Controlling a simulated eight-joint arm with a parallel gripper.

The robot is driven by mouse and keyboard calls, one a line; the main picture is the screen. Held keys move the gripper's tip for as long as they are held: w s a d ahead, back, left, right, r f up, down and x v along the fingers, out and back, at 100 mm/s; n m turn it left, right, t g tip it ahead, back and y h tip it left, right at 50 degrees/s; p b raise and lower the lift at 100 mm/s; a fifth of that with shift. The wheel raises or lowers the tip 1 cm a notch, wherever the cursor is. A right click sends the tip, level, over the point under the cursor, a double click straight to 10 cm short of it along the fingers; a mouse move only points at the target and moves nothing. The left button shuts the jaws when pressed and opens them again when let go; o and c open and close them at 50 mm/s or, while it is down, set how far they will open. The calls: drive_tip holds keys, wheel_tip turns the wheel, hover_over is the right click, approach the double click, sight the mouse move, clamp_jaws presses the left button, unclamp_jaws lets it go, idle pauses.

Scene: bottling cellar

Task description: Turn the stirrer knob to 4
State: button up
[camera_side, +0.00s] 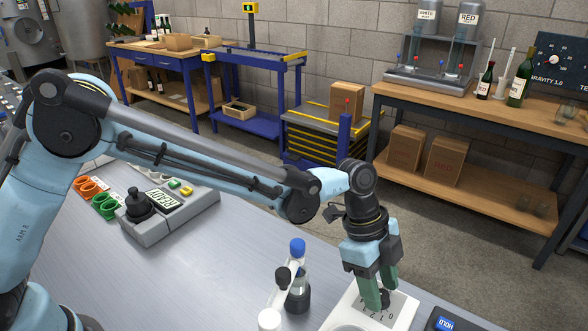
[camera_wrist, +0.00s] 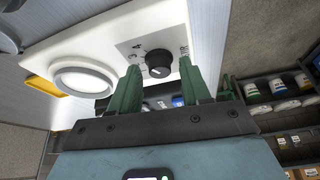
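The stirrer is a white unit (camera_side: 345,316) at the front right of the bench in the side view, and it fills the upper left of the wrist view (camera_wrist: 62,38). Its round black knob (camera_wrist: 158,63) sits on a grey dial panel with small numerals; a pale mark shows on the knob, but I cannot read which numeral it points at. In the side view the knob (camera_side: 384,299) is partly hidden by the fingers. My gripper (camera_wrist: 159,68) is open, with one green finger on each side of the knob and gaps visible. It points down in the side view (camera_side: 381,301).
A bottle with a blue cap (camera_side: 297,280) stands left of the stirrer, close to my gripper. A blue-screened device (camera_side: 445,323) lies to the right. A grey console (camera_side: 165,212) with a black joystick stands farther left.

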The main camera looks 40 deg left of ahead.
clamp_jaws()
drive_tip(key=shift+n+t, duration=0.3)
drive_tip(key=shift+n, duration=0.4)
drive_tip(key=shift+o, duration=0.9)
unclamp_jaws()
drive_tip(key=v, duration=1.2)
drive_tip(key=shift+a, duration=0.1)
